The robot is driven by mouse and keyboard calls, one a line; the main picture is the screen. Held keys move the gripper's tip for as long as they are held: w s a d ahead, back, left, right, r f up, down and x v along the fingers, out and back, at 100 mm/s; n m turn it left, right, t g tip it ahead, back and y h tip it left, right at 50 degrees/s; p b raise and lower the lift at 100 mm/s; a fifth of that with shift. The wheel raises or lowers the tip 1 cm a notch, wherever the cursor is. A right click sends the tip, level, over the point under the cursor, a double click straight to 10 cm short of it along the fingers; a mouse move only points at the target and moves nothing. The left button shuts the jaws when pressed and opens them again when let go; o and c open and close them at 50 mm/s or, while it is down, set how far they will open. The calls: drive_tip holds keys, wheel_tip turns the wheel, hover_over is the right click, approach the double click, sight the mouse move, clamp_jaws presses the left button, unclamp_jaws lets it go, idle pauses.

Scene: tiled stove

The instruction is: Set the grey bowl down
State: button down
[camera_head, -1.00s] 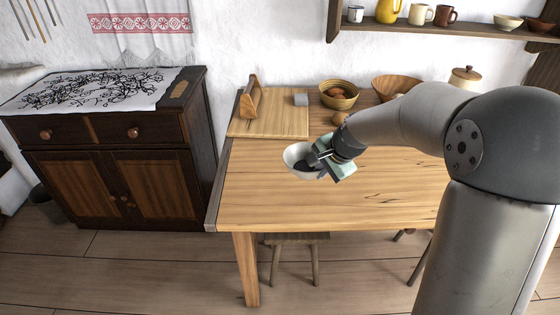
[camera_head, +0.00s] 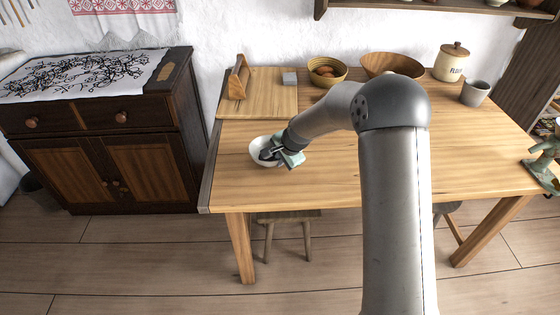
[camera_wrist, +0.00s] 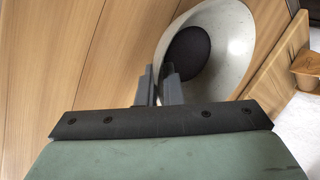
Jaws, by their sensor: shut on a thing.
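The grey bowl (camera_head: 257,148) is at the left part of the wooden table (camera_head: 330,180), in front of the cutting board. It looks pale outside with a dark round patch inside. In the wrist view the bowl (camera_wrist: 232,30) is seen with its open side facing the camera. My gripper (camera_head: 271,153) is shut on the bowl's near rim, and its fingers (camera_wrist: 160,85) show at that rim. Whether the bowl's base touches the table or is just above it cannot be told.
A wooden cutting board (camera_head: 265,98) with a wooden holder and a small grey block (camera_head: 289,78) lies behind the bowl. Bowls (camera_head: 392,64), a flour jar (camera_head: 451,62) and a grey cup (camera_head: 475,93) stand along the back. The table's front left is clear.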

drive_tip(key=shift+f, duration=0.35)
drive_tip(key=shift+f, duration=0.2)
drive_tip(key=c, duration=1.6)
unclamp_jaws()
drive_tip(key=shift+r, duration=0.15)
drive_tip(key=shift+r, duration=0.2)
drive_tip(key=v, duration=1.1)
drive_tip(key=shift+s+d+r+b, duration=0.15)
drive_tip(key=shift+s+r+b, duration=0.05)
drive_tip(key=shift+r+b, duration=0.15)
